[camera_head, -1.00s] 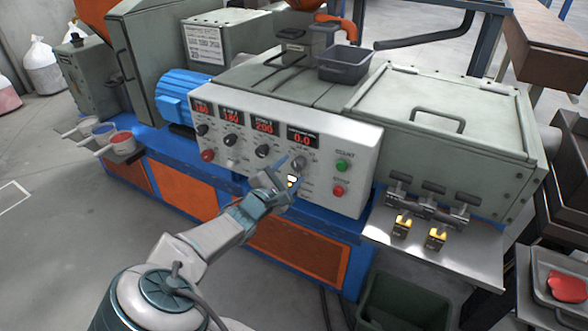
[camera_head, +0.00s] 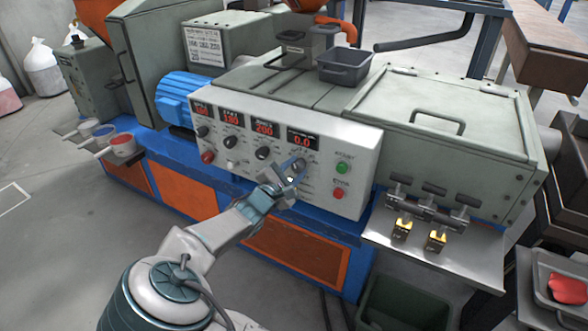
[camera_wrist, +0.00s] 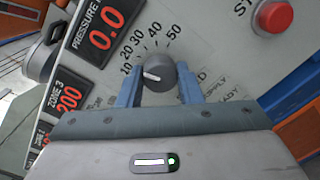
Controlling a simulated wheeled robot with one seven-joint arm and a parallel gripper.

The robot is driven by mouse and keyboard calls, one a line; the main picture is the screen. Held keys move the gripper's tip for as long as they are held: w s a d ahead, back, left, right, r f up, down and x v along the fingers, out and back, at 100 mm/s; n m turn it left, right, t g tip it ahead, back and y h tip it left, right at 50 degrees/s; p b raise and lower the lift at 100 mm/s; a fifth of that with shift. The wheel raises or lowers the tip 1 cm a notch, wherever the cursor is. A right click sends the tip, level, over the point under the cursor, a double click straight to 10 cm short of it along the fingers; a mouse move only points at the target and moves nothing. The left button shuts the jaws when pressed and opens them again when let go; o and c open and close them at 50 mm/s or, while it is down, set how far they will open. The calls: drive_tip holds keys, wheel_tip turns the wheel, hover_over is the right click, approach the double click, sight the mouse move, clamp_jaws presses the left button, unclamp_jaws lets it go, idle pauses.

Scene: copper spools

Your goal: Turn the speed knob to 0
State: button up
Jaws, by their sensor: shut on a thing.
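The speed knob (camera_wrist: 170,74) is a dark grey round dial on the control panel, in the middle of the wrist view. Its white pointer mark points left, close to the 10 on the printed scale of 10 to 50. Any mark below 10 is hidden by the left finger. My gripper (camera_wrist: 160,86) has its two blue fingers on either side of the knob, shut on it. In the head view my gripper (camera_head: 289,166) is at the panel's lower right part, and the knob (camera_head: 300,162) is partly covered by the fingers.
A red stop button (camera_head: 339,194) and a green button (camera_head: 342,167) sit right of the knob. The pressure display (camera_wrist: 103,25) reads 0.0. More knobs (camera_head: 262,153) lie to the left. A small shelf with yellow-topped blocks (camera_head: 402,226) juts out at right.

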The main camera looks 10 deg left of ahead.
drive_tip(key=shift+r, duration=0.1)
drive_tip(key=n+p, duration=0.2)
drive_tip(key=p, duration=0.1)
drive_tip(key=shift+r+n+p, duration=0.15)
drive_tip(key=shift+n+p, duration=0.15)
drive_tip(key=shift+p, duration=0.05)
drive_tip(key=n+p, duration=0.2)
drive_tip(key=p, duration=0.1)
drive_tip(key=shift+n, duration=0.4)
drive_tip(key=n+p, duration=0.2)
drive_tip(key=p, duration=0.1)
drive_tip(key=shift+n, duration=0.4)
drive_tip(key=shift+f+n+t+p, duration=0.15)
drive_tip(key=shift+n+t+p, duration=0.05)
drive_tip(key=shift+n+p, duration=0.65)
drive_tip(key=shift+f+n+t+p, duration=0.1)
drive_tip(key=shift+n+t+p, duration=0.1)
drive_tip(key=shift+n+p, duration=0.65)
drive_tip(key=shift+n, duration=0.4)
drive_tip(key=o, duration=1)
